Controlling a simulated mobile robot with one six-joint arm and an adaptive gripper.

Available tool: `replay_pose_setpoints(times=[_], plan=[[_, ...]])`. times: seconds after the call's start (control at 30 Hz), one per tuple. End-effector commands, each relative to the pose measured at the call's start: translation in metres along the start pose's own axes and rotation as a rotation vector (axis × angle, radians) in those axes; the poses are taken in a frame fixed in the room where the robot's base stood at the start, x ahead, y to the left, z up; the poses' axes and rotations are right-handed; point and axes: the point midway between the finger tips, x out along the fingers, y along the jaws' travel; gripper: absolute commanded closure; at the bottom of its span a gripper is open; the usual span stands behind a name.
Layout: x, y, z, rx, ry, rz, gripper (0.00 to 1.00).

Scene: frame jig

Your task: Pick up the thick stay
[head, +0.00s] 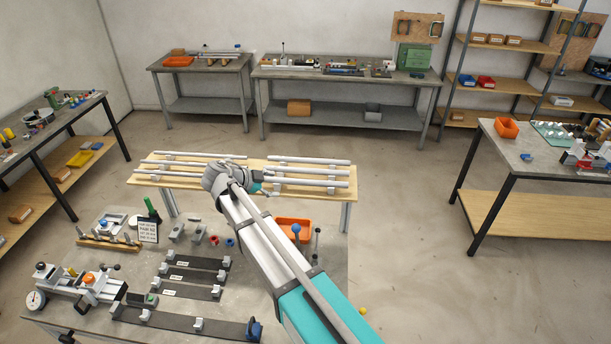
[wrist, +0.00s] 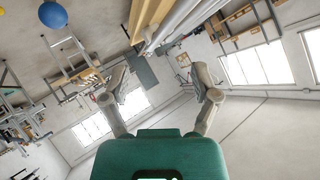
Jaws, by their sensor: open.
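Several grey tubes lie on a wooden-topped rack (head: 140,181) in the head view. Three are on the left, including a rear one (head: 205,155), and three on the right: rear (head: 315,160), middle (head: 318,171) and front (head: 318,183). I cannot tell for sure which is the thick stay. My gripper (head: 266,189) is over the middle of the rack, partly hidden by my arm. In the wrist view my gripper (wrist: 162,80) has its fingers spread with nothing between them. Pale long bars (wrist: 185,20) show at the top, beyond the fingertips.
The grey bench (head: 215,315) in front carries dark strips with blocks (head: 195,275), a clamp fixture (head: 85,284), a sign (head: 147,230) and an orange bin (head: 292,226). Floor to the right (head: 410,230) is free.

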Motion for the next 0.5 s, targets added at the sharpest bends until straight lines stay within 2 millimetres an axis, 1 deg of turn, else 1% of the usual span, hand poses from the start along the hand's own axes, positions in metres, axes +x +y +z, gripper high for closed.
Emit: replay_pose_setpoints(times=[0.03, 0.13, 0.23, 0.5], plan=[[-0.010, -0.007, 0.001, 0.023, 0.006, -0.016, 0.22], [-0.018, -0.012, 0.003, 0.059, 0.017, -0.035, 0.22], [-0.021, -0.013, 0.004, 0.073, 0.020, -0.042, 0.22], [-0.020, -0.013, 0.005, 0.073, 0.019, -0.042, 0.22]])
